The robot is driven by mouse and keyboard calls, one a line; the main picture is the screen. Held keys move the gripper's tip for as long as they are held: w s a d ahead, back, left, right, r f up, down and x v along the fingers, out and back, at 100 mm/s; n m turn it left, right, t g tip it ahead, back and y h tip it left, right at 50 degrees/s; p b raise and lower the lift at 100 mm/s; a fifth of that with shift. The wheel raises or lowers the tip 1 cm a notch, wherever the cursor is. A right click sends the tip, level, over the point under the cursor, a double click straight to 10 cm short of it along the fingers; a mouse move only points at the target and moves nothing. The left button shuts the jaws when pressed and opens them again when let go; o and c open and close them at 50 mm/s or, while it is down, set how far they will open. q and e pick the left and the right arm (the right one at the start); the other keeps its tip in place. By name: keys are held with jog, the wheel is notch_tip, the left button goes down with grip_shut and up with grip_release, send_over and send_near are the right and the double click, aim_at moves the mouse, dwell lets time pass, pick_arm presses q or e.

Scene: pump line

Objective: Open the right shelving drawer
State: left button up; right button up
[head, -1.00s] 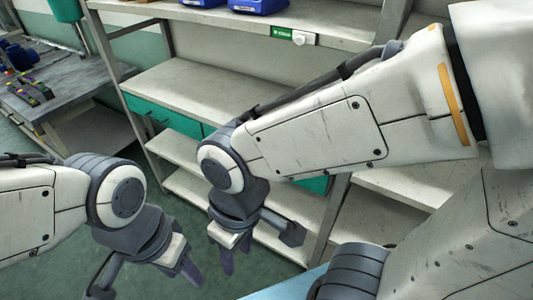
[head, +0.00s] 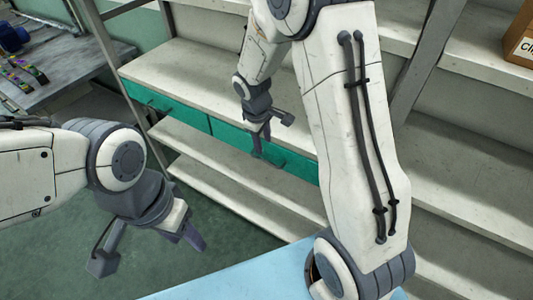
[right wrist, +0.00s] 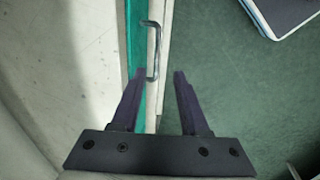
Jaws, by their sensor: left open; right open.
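The right shelving drawer (head: 297,163) has a teal front below a shelf and looks closed. My right arm hides part of it in the head view. My right gripper (head: 261,143) is open and empty in front of this drawer's left part. In the right wrist view, a thin metal handle (right wrist: 153,52) stands out from the teal front, ahead of and roughly between the open fingertips (right wrist: 160,73). I see no finger touching it. The left drawer (head: 165,104) looks closed. My left gripper (head: 150,250) is open and empty over the floor at lower left.
The shelving unit has a board (head: 185,80) just above the drawers and lower boards (head: 210,150) beneath. A grey post (head: 425,60) stands right of my right arm. A workbench (head: 60,70) is at upper left. Green floor (head: 225,235) is open before the shelving.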

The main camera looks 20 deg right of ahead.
aim_at(269, 162)
jog(key=f, duration=0.3)
jog(key=w+d+f, duration=0.1)
jog(key=f, duration=0.3)
jog(key=d+f, duration=0.1)
jog(key=f, duration=0.3)
jog(key=shift+w+d+b, duration=0.1)
jog(key=shift+w+b, duration=0.1)
jog(key=shift+b, duration=0.1)
jog(key=shift+r, duration=0.1)
grip_shut()
dwell(0.8)
